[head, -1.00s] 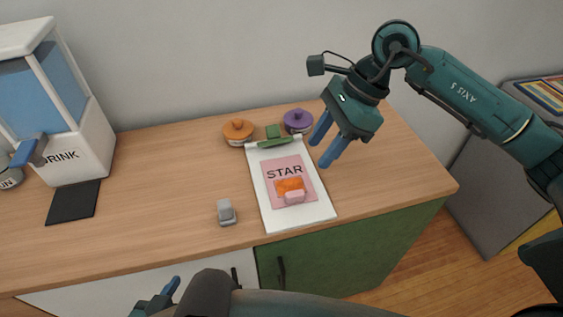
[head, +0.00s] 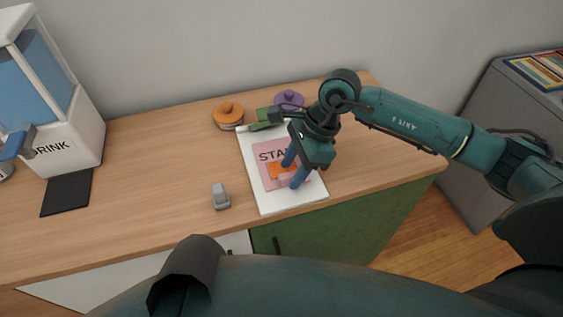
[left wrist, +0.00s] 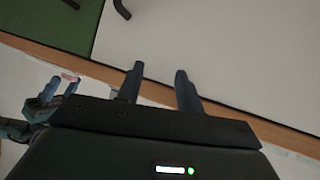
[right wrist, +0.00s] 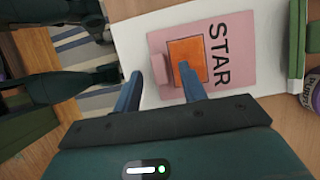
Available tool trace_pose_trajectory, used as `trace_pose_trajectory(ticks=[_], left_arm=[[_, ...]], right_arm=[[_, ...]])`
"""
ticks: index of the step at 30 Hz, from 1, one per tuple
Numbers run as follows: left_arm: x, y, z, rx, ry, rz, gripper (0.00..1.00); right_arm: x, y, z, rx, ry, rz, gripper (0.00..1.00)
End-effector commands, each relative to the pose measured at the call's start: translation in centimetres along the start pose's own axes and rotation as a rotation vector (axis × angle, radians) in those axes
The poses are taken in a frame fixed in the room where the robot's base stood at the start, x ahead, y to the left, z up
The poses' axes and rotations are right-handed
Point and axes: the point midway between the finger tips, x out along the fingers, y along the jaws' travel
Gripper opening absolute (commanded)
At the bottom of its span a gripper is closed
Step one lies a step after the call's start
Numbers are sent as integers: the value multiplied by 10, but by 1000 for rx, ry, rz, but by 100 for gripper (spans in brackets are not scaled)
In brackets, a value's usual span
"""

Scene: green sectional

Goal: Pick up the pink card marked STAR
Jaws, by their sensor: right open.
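The pink card marked STAR (head: 262,167) lies flat on a white clipboard (head: 281,202). It has an orange square and a small pink block at its lower part; it also shows in the right wrist view (right wrist: 238,75). My right gripper (head: 292,172) is open, pointing down over the lower part of the card, and partly hides it. In the right wrist view the small pink block (right wrist: 160,68) shows between the fingertips. My left gripper (left wrist: 161,68) is open and empty in front of the cabinet, apart from the card.
A green clip (head: 268,118) is at the clipboard's top. Orange (head: 228,114) and purple (head: 289,100) lidded jars stand behind. A small grey object (head: 220,197) sits left of the clipboard. A drink dispenser (head: 60,130) stands far left.

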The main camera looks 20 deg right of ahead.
Motion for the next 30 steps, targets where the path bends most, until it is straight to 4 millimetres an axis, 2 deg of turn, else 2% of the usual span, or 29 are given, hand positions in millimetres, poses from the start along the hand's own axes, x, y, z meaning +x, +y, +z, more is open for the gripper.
trace_pose_trajectory(ticks=[4,11,26,30], left_arm=[[0,-1,1,4,-4,-2,36],[1,-1,2,5,-5,-2,36],[0,-1,-3,6,5,-2,36],[0,-1,-3,6,6,-2,36]], right_arm=[[12,0,0,0,1,1,42],[13,0,0,0,0,0,41],[12,0,0,0,0,0,0],[12,0,0,0,0,0,0]])
